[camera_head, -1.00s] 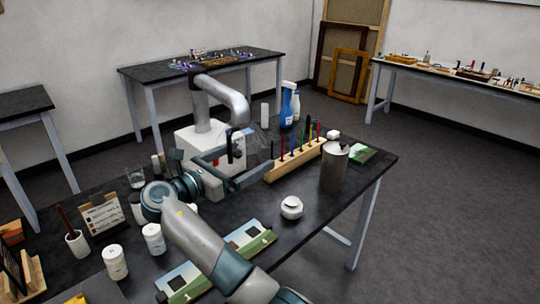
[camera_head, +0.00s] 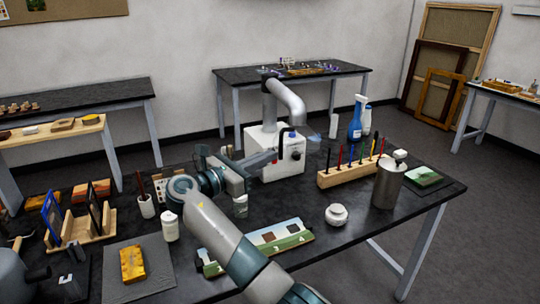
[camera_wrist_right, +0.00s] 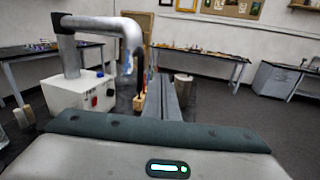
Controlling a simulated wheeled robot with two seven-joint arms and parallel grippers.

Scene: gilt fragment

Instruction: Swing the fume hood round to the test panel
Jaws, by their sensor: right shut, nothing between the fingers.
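The fume hood is a white box (camera_head: 263,160) on the dark table with a bent grey duct (camera_head: 290,97) rising from it. The duct's end points to the right, with a translucent hood and a dark loop by it. The duct also shows in the right wrist view (camera_wrist_right: 105,24). My right gripper (camera_head: 272,157) is shut and empty, at the left front of the white box. Contact is unclear.
A wooden pen rack (camera_head: 335,180), a grey canister (camera_head: 388,186), a white jar (camera_head: 336,215) and a blue spray bottle (camera_head: 355,120) stand to the right. A yellow piece (camera_head: 132,262) lies on a grey mat at the left. The table is open around the white jar.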

